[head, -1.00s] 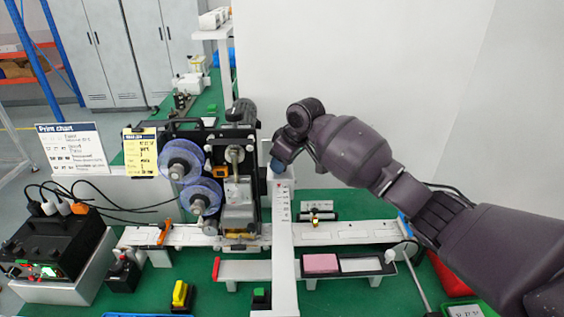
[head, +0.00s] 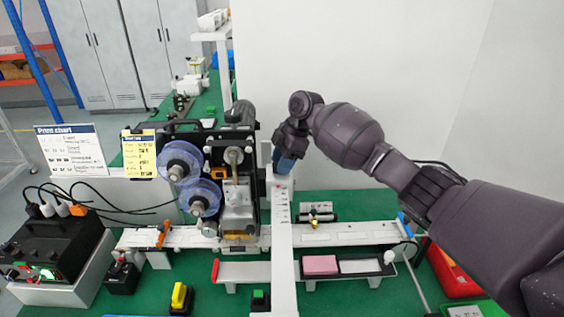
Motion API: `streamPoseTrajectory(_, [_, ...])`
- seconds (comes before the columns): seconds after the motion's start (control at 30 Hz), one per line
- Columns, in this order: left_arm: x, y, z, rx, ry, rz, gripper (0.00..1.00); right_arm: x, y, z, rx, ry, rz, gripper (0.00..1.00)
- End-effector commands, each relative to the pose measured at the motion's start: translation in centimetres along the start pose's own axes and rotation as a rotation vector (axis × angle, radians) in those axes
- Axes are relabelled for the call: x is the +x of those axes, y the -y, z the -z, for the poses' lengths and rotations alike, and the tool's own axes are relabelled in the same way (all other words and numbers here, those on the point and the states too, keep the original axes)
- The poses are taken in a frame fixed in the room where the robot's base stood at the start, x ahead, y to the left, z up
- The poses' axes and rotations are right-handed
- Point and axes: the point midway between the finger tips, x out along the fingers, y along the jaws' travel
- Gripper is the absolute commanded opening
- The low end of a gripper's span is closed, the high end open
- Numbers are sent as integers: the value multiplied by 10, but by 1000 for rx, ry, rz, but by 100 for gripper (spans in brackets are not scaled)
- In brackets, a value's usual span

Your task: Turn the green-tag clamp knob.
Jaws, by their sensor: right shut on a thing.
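My right gripper (head: 288,158) is over the far end of the white upright arm with markings (head: 281,235), just right of the printer unit (head: 236,170). It is shut on a small blue piece (head: 288,164), mostly covered by the dark fingers. I cannot tell what this piece is. I cannot make out a green tag or the clamp knob it marks. An orange clamp lever (head: 165,232) sits on the left part of the white rail, and a blue one (head: 405,224) on its right part. My left gripper is not in view.
Two clear-blue reels (head: 198,196) stand left of the printer unit. A black box with cables (head: 45,250) is at the left. A pink block (head: 320,264) lies on the front tray. A yellow switch (head: 180,296) and a green button (head: 260,298) are in front. A red bin (head: 455,275) is at right.

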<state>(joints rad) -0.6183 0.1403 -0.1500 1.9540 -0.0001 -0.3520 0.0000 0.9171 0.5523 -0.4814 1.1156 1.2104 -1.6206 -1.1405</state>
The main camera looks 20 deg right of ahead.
Motion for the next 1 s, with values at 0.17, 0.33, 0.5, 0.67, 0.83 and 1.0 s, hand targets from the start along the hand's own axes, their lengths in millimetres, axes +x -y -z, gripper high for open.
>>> streamPoseTrajectory(0.17, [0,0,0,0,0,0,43,-1,-1,0,-91,1,36,17])
streamPoseTrajectory(0.33, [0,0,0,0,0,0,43,-1,-2,1,-146,1,58,17])
streamPoseTrajectory(0.5, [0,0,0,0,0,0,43,-1,-2,0,-171,0,69,17])
streamPoseTrajectory(0.67, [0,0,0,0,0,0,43,-1,-2,1,-178,0,72,17])
streamPoseTrajectory(0.83, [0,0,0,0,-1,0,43,0,-2,1,-178,0,72,17])
streamPoseTrajectory(1.0, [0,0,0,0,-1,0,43,0,-2,1,-177,0,72,49])
